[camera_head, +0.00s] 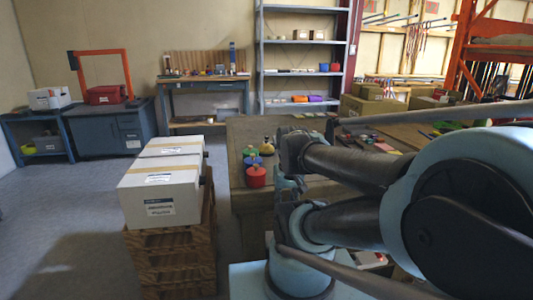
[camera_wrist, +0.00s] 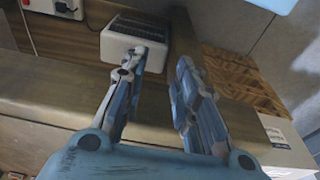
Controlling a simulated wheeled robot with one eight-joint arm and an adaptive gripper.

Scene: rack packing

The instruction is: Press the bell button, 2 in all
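My gripper (camera_wrist: 160,65) is open in the wrist view, with its two fingers apart and nothing between them. In the head view, it is mostly hidden by my arm near the front left part of the wooden workbench (camera_head: 238,135). A small yellow piece with a dark top (camera_head: 267,147) stands on that bench. It may be the bell, but it is too small to be sure. No bell button shows clearly in the wrist view.
Red (camera_head: 256,177), blue (camera_head: 253,161) and green (camera_head: 249,150) pieces stand along the bench's left side. A white box (camera_head: 160,196) sits on wooden pallets left of the bench. A white slotted object (camera_wrist: 133,48) lies beyond my fingers. Floor at left is clear.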

